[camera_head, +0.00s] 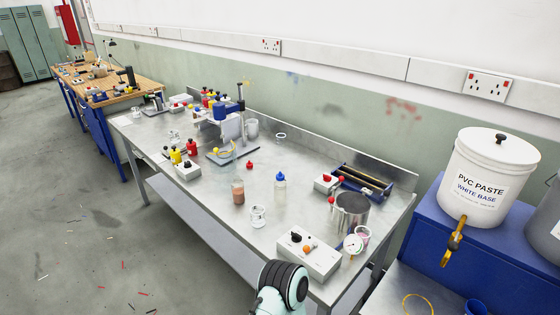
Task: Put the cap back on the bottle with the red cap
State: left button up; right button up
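A small red cap (249,165) lies by itself on the metal bench (205,198), near its middle. In front of it and slightly left stands a small clear bottle (238,193) with reddish-brown contents; no cap shows on its top. A clear bottle with a blue cap (280,181) stands upright to the right of the red cap. Neither of my grippers is in view. Only a rounded dark and pale-green part of my arm (284,287) shows at the bottom edge, in front of the bench.
A glass beaker (258,216) stands in front of the bottles. A control box (309,255), a gauge (353,244) and a steel pot (350,211) crowd the right end. Red and yellow bottles (177,155) and a blue stand (226,112) are further left.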

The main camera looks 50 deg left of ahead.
aim_at(237, 187)
jog(key=k+j+z, duration=0.2)
jog(key=j, duration=0.15)
jog(key=j+z, duration=0.2)
jog(key=j, duration=0.15)
jog(key=k+j+z, duration=0.2)
jog(key=k+j, duration=0.15)
jog(key=j, duration=0.25)
jog(key=k+j+z, duration=0.1)
jog(key=j, duration=0.3)
jog(key=k+j, duration=0.25)
jog(key=j, duration=0.15)
jog(key=k+j, duration=0.2)
jog(key=j, duration=0.2)
jog(key=k+j+z, duration=0.1)
jog(key=j, duration=0.3)
jog(key=k, duration=0.1)
